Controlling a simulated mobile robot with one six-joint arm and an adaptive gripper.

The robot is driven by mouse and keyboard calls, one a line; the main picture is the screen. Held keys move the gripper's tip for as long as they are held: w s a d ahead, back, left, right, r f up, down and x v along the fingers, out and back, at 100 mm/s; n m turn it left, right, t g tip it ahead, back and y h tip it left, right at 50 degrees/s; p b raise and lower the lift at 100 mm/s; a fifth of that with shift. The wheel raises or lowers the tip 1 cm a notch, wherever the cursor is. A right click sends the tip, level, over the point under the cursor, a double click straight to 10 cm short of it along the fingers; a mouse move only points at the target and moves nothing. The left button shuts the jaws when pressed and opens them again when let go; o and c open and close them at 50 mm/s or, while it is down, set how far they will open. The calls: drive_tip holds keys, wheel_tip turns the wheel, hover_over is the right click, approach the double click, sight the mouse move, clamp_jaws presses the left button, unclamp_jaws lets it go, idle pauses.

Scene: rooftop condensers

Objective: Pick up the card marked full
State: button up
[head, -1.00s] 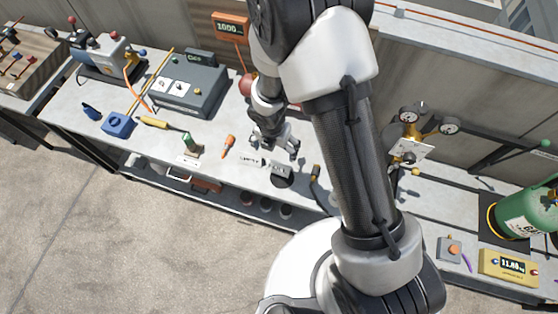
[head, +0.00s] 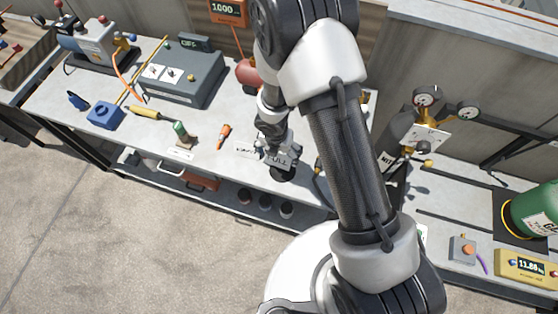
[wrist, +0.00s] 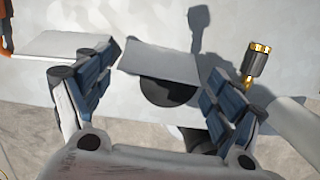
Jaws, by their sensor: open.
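The card marked FULL (head: 279,161) is a small grey-white plate standing at a dark round base near the bench's front edge. In the wrist view the card (wrist: 160,61) shows no readable marking, with the black disc (wrist: 168,92) just below it. My gripper (head: 277,146) is open at the card, and part of it overlaps the card in the head view. In the wrist view the fingers of my gripper (wrist: 164,66) are spread to either side of the card, with gaps showing. A second pale card (head: 246,150) stands to the left; its lettering is unclear.
An orange-handled tool (head: 223,134) and a green-handled brush (head: 185,134) lie to the left. A brass-tipped fitting (wrist: 257,62) is right of my gripper in the wrist view. A red bulbous object (head: 248,73) stands behind. Gauges (head: 428,96) and a green cylinder (head: 535,210) are at right.

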wheel_tip(320, 180, down, 2)
drive_tip(key=shift+w+f+b, duration=0.1)
drive_tip(key=shift+w+b, duration=0.05)
drive_tip(key=shift+b, duration=0.2)
drive_tip(key=shift+c, duration=0.4)
drive_tip(key=c, duration=0.7)
drive_tip(key=shift+o, duration=0.2)
drive_tip(key=shift+d+r, duration=0.1)
drive_tip(key=shift+r, duration=0.1)
